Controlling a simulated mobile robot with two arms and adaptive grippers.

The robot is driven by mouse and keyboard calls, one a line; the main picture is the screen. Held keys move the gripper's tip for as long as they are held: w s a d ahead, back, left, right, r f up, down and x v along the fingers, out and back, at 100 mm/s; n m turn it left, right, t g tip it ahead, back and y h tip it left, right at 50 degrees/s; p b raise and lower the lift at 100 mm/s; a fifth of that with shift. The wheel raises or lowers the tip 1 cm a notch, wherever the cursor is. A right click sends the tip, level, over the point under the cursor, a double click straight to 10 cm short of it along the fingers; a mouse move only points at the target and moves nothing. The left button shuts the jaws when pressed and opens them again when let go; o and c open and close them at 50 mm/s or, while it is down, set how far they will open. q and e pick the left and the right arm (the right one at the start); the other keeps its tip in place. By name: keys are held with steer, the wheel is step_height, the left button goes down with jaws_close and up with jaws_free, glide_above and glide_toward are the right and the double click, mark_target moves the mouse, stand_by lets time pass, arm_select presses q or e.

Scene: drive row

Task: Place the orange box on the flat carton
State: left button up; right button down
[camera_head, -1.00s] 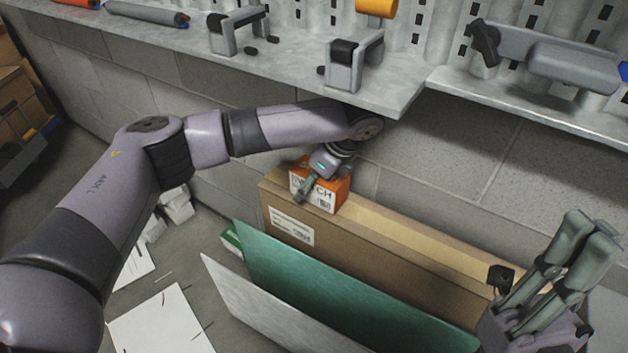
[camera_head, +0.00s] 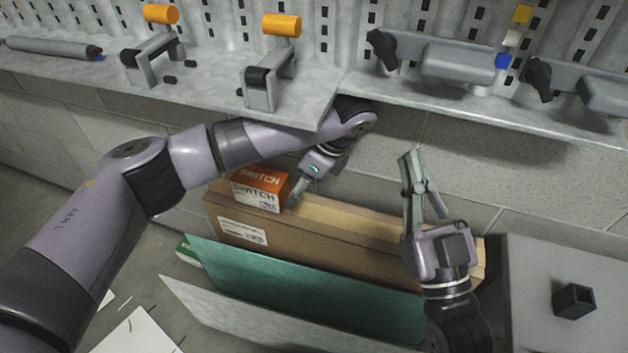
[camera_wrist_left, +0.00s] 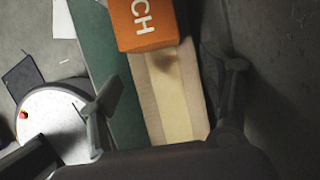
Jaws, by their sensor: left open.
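The orange box (camera_head: 262,188), orange and white with "SWITCH" lettering, sits upright on the narrow top of the long brown carton (camera_head: 310,244), near its left end. My left gripper (camera_head: 297,192) is just right of the box, low over the carton top, partly hidden by its own wrist. In the left wrist view, its fingers are spread wide and empty (camera_wrist_left: 165,105). The orange box (camera_wrist_left: 143,22) lies ahead of them, cut off by the top edge. My right gripper (camera_head: 411,158) is raised in front of the carton's right part, its fingertips close together, holding nothing visible.
A green panel (camera_head: 300,275) and a pale panel (camera_head: 240,318) lean in front of the carton. A grey surface with a small dark block (camera_head: 573,300) is at right. A block wall stands behind.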

arm_select(q)
steer(key=shift+s+d+p, duration=0.15)
steer(key=shift+s+d, duration=0.1)
steer(key=shift+d, duration=0.45)
steer(key=shift+s+d+p, duration=0.15)
steer(key=shift+s+d, duration=0.05)
steer(key=shift+d, duration=0.5)
arm_select(e)
steer(key=f, duration=0.1)
steer(key=w+f+g, duration=0.1)
steer(key=f+g+h, duration=0.1)
steer(key=shift+w+f, duration=0.25)
steer(key=shift+w, duration=0.05)
arm_select(q)
steer(key=shift+s, duration=0.1)
arm_select(e)
steer(key=shift+s, duration=0.1)
